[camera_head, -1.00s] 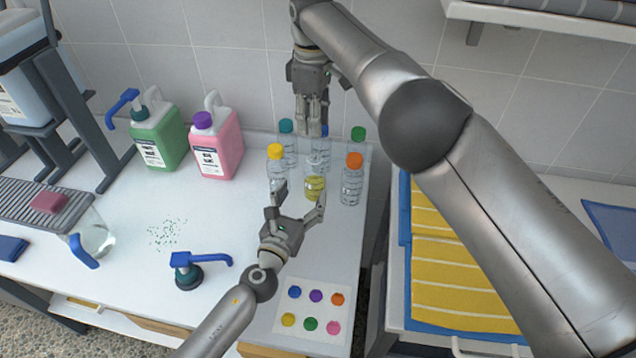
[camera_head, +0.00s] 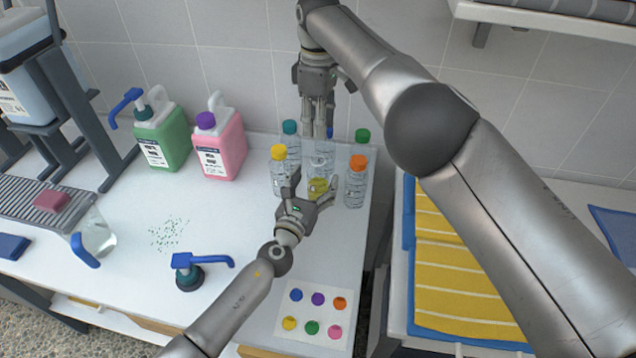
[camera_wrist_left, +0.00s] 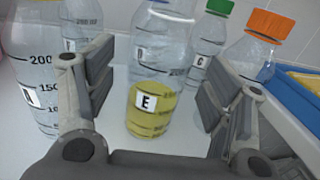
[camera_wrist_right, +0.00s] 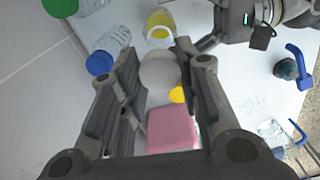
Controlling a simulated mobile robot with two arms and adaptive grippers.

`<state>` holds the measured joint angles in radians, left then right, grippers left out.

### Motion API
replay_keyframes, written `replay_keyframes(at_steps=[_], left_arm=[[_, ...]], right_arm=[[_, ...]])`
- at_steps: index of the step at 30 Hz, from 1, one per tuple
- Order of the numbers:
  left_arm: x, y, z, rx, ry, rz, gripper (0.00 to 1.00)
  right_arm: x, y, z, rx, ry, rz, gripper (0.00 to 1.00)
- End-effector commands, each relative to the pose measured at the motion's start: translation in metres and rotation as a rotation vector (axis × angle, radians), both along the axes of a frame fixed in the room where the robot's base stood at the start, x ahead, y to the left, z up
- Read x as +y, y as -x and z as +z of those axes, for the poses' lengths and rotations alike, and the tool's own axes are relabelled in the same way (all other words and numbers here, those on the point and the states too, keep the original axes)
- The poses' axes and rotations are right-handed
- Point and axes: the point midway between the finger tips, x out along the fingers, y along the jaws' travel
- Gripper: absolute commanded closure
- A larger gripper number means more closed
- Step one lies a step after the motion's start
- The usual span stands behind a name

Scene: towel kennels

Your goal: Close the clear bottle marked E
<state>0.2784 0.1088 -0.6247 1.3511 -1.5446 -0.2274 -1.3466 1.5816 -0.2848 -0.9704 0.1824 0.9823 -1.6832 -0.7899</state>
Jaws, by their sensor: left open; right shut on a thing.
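The clear bottle marked E (camera_wrist_left: 149,112), holding yellow liquid, stands upright in the middle of the bottle group. It also shows in the head view (camera_head: 317,186), and its open top (camera_wrist_right: 160,34) shows in the right wrist view. My left gripper (camera_head: 313,184) is open at the front of it, with its fingers to either side; I see no contact. My right gripper (camera_head: 318,131) points down above and behind it, shut on a pale round cap (camera_wrist_right: 159,73). The fingers hide part of the cap's edge.
Capped bottles crowd around: yellow (camera_head: 279,153), teal (camera_head: 290,128), blue (camera_wrist_right: 99,63), green (camera_head: 362,136) and orange (camera_head: 358,162). Green (camera_head: 163,139) and pink (camera_head: 222,145) jugs stand left. A dot card (camera_head: 315,313) lies in front. The table left of centre is fairly clear.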

Motion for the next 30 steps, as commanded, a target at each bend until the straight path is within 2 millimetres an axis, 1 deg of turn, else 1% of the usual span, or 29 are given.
replay_keyframes(at_steps=[1, 6, 16, 17, 30], left_arm=[[-0.002, -0.005, 0.0, 0.0, -0.001, 0.0, 0.25], [-0.005, -0.014, 0.0, 0.0, 0.0, 0.0, 0.25], [-0.006, -0.016, 0.0, 0.0, 0.0, 0.0, 0.25], [-0.006, -0.016, 0.0, 0.0, 0.0, 0.0, 0.28], [-0.005, -0.015, 0.0, 0.0, 0.0, 0.0, 0.84]], right_arm=[[0.0, 0.0, 0.0, 0.0, 0.0, 0.0, 0.76], [0.0, 0.0, 0.0, 0.0, 0.0, 0.0, 0.76], [0.0, 0.0, 0.0, 0.0, 0.0, 0.0, 0.76], [0.0, 0.0, 0.0, 0.0, 0.0, 0.0, 0.76], [0.0, 0.0, 0.0, 0.0, 0.0, 0.0, 0.76]])
